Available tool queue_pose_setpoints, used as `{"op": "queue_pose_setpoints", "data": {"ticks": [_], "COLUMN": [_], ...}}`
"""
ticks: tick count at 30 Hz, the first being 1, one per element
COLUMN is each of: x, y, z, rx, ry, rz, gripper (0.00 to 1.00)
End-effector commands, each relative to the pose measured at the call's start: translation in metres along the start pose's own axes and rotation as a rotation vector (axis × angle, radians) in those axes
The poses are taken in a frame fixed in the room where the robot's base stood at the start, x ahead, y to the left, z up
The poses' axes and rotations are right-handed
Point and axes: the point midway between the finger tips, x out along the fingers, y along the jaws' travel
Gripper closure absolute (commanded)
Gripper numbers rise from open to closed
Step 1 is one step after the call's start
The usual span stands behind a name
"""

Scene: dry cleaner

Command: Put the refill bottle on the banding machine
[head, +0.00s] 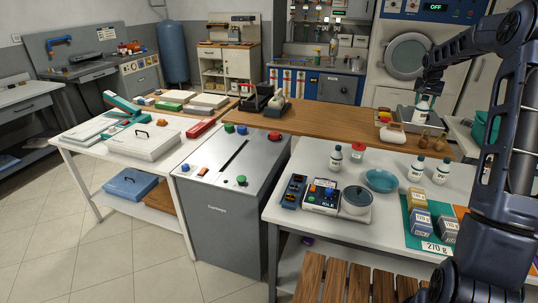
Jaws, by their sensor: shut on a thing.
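My gripper (425,94) is at the upper right, shut on a small white bottle (422,107), which looks like the refill bottle. It holds the bottle upright. In the picture, the bottle overlaps a grey tray-like device on the wooden counter; I cannot tell how high it is above it. The grey cabinet with a long dark slot in its flat metal top (220,168) looks like the banding machine. It stands left of centre, well to the left of my gripper. Red, green and blue knobs sit near its top's edges, with bare metal between them.
Similar white bottles (336,158) (416,170) stand on the white table (290,226), with a teal bowl (381,180), a scale with a pot (357,198) and small boxes. A wooden counter (330,118) runs behind. A white box (143,141) lies on the left table.

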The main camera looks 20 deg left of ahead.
Motion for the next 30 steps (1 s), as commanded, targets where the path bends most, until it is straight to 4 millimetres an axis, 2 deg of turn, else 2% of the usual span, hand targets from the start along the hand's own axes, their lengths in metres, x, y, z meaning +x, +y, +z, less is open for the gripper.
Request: {"op": "queue_pose_setpoints", "data": {"ticks": [1,3,11,17,23,30], "x": [-0.001,-0.004,-0.017,-0.030,-0.047,-0.070], "y": [-0.025,-0.056,-0.166,-0.247,-0.325,-0.411], "z": [0.004,0.009,0.037,0.068,0.107,0.163], "rx": [-0.032,-0.071,-0.217,-0.327,-0.436,-0.565], "ry": [0.000,0.000,0.002,0.002,0.003,0.003], "rz": [-0.013,-0.030,-0.090,-0.135,-0.181,-0.235], "gripper": [0.97,0.97,0.97,0.97,0.97,0.97]}}
